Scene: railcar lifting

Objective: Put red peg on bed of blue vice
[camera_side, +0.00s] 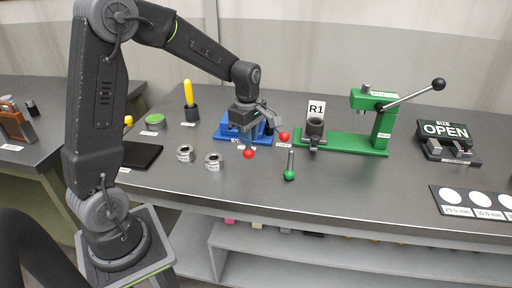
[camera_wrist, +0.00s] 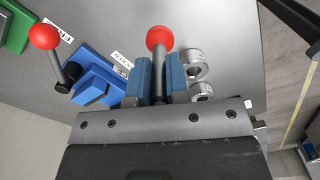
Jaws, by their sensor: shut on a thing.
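My gripper (camera_side: 249,136) is shut on the red peg, a grey rod with a red ball end (camera_side: 248,154). In the wrist view the peg (camera_wrist: 160,77) stands between my two blue-padded fingers (camera_wrist: 160,72), its red ball sticking out past them. The blue vice (camera_side: 227,130) is on the bench, partly hidden behind my gripper in the side view. In the wrist view the vice (camera_wrist: 98,82) lies just left of my fingers. Its handle has its own red ball (camera_wrist: 43,37), also in the side view (camera_side: 284,136). The vice bed is mostly hidden.
Two metal rings (camera_side: 185,153) lie left of the peg. A green-ended peg (camera_side: 290,174) lies to the right. A green press (camera_side: 343,141) with a dark holder (camera_side: 315,130) and R1 sign stands right of the vice. A yellow peg (camera_side: 189,92) stands behind left.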

